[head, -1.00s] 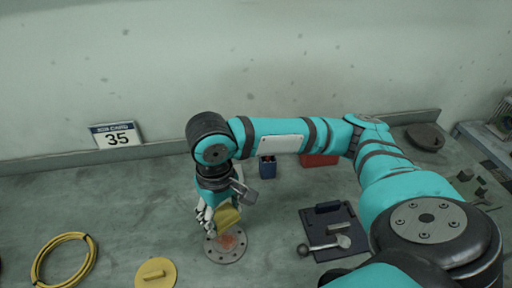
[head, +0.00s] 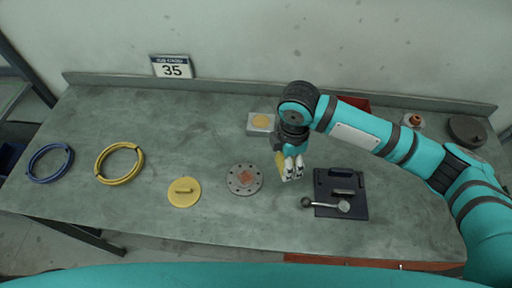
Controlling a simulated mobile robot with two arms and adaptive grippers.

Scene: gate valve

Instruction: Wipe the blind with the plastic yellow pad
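The blind (head: 244,179) is a round grey bolted disc lying flat on the bench, with an orange-brown stain in its middle. My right gripper (head: 291,177) hangs fingers-down just right of the blind, apart from it in the picture. It appears shut on the yellow pad (head: 280,161), which shows at the left side of the fingers and is partly hidden by them. My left gripper is not in view.
A yellow disc with a handle (head: 184,193) lies left of the blind. A dark tray (head: 325,184) with metal tools is close right of my gripper. A grey block with a yellow round top (head: 262,122) stands behind. Yellow (head: 119,148) and blue hoses (head: 50,150) lie left.

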